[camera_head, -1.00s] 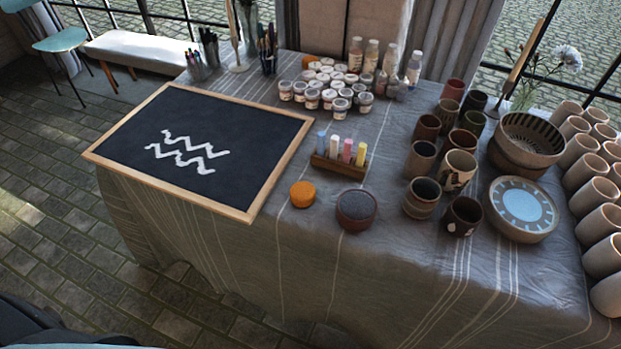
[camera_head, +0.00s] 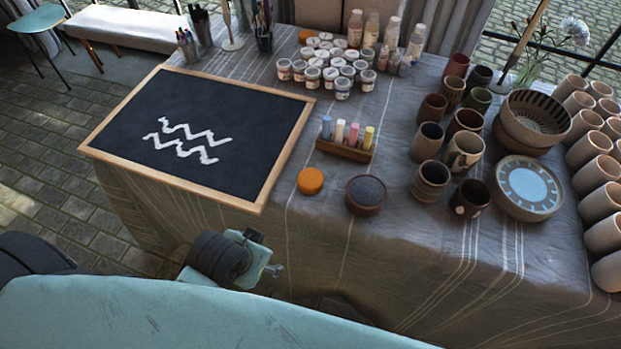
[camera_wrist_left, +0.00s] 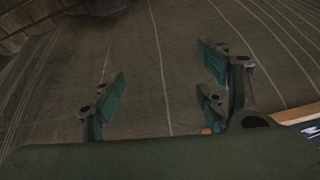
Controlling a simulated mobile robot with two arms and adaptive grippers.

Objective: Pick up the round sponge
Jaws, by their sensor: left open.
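A small round orange sponge (camera_head: 310,180) lies on the cloth-covered table near its front edge, right of the framed blackboard. My left gripper (camera_head: 268,268) is in front of the table edge, below and left of the sponge and apart from it. Its fingers are mostly hidden behind its own body in the head view. In the left wrist view the gripper (camera_wrist_left: 168,92) is open and empty, facing striped cloth; no sponge shows there. My right gripper is not in view.
A dark-topped round bowl (camera_head: 366,195) stands just right of the sponge. A wooden chalk holder (camera_head: 343,150) is behind it. The blackboard (camera_head: 212,134) lies left; its corner (camera_wrist_left: 305,115) shows in the wrist view. Cups (camera_head: 429,180) and bowls (camera_head: 530,122) crowd the right.

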